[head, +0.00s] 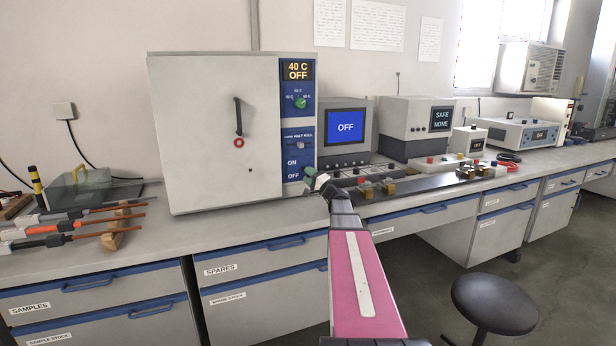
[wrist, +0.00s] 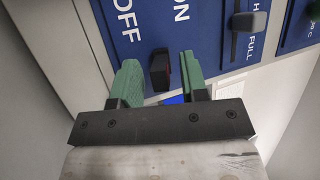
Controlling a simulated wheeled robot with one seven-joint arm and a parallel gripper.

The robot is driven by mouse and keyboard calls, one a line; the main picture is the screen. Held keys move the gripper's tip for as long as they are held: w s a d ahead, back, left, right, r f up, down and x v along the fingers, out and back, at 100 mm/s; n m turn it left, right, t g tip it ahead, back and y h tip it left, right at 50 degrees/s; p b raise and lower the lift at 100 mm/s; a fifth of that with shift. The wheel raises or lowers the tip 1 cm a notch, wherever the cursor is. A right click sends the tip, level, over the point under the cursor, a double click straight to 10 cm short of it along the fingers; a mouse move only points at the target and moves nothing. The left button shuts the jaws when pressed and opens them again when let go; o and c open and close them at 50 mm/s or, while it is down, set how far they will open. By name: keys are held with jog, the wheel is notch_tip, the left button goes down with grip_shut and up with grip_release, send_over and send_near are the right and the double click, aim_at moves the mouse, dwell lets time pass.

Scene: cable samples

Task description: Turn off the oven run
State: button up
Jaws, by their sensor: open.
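The oven (head: 205,130) is a large white cabinet with its door shut. Its blue control panel has a display (head: 298,71) reading "40 C OFF", a green knob (head: 301,102) and a slider (head: 300,145). ON and OFF labels (head: 292,169) stand low on the panel. My gripper (head: 317,180) is at the panel's lower right corner, open, and covers the switch there. The slider (wrist: 245,38) is further right there.
A grey instrument (head: 346,130) with a blue "OFF" screen stands right beside the oven. A long tray (head: 425,182) of coloured parts lies on the bench behind my gripper. Cable samples (head: 75,225) lie at left. A black stool (head: 494,303) stands in front.

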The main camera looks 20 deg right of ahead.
jog(key=shift+w+a+r, duration=0.15)
jog(key=shift+w, duration=0.15)
jog(key=shift+c, duration=0.3)
grip_shut()
jog(key=shift+w+f+n+t+y, duration=0.15)
jog(key=shift+f+n+t+y, duration=0.1)
jog(key=shift+n+t+y, duration=0.2)
jog(key=shift+o, duration=0.3)
grip_release()
